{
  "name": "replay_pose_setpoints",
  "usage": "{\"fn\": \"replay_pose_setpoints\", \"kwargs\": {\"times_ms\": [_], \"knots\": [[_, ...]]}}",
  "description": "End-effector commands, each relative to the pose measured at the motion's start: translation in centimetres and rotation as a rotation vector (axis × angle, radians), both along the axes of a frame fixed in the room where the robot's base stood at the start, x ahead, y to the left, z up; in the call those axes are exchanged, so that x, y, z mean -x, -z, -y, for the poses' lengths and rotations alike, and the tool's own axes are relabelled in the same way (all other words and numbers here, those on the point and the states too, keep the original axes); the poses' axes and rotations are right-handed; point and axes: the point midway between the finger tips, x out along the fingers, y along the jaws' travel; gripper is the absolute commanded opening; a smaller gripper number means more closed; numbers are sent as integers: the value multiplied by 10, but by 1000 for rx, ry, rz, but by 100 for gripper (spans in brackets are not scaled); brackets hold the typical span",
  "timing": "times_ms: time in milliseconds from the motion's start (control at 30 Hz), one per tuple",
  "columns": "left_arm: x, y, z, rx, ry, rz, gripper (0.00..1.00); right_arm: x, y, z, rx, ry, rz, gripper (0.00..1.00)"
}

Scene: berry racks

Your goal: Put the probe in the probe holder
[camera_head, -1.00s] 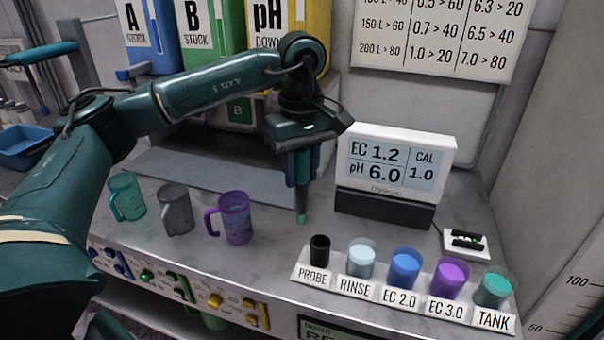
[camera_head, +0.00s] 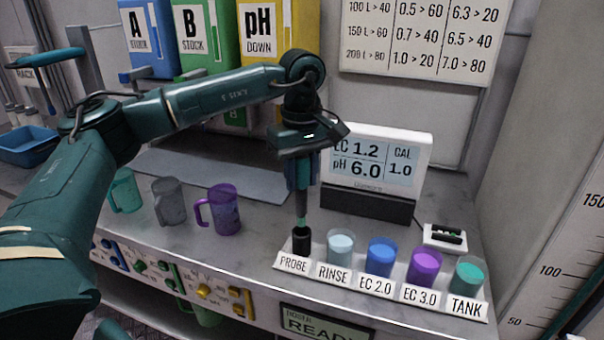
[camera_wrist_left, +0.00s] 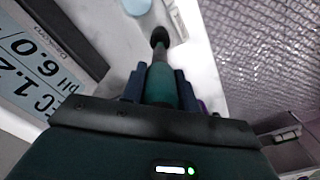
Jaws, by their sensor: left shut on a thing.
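My left gripper (camera_head: 302,180) points down and is shut on the probe, a thin dark rod (camera_head: 301,208). The probe is upright, and its lower end is at the mouth of the black probe holder (camera_head: 301,243) behind the PROBE label. I cannot tell how deep the tip is inside. In the left wrist view the teal probe (camera_wrist_left: 161,82) sits between the blue fingers, and its far end meets the dark holder (camera_wrist_left: 159,36). My right gripper is not in view.
Right of the holder stand the rinse cup (camera_head: 340,246), blue cup (camera_head: 380,258), purple cup (camera_head: 424,267) and teal tank cup (camera_head: 467,277). The meter (camera_head: 375,165) stands close behind. Teal, grey and purple mugs (camera_head: 224,209) stand left, with clear counter between.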

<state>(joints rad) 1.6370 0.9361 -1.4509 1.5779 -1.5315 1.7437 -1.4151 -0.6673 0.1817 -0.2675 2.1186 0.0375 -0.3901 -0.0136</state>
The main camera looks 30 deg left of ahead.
Motion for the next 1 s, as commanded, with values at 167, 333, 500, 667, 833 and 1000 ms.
{"fn": "replay_pose_setpoints", "kwargs": {"times_ms": [167, 333, 500, 667, 833, 1000], "knots": [[0, 19, 0, 0, -1, 1, 7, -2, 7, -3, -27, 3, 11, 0], [0, 34, 0, 1, -1, 0, 7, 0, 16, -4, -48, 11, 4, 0], [0, 49, 0, 0, 0, -1, 7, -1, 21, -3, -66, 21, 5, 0], [0, 62, 0, 0, 0, -1, 7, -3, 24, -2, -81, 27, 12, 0], [0, 68, 0, 1, 1, 0, 7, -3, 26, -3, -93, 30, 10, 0], [0, 68, 0, 0, 1, 1, 7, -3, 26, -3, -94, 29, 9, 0]]}}
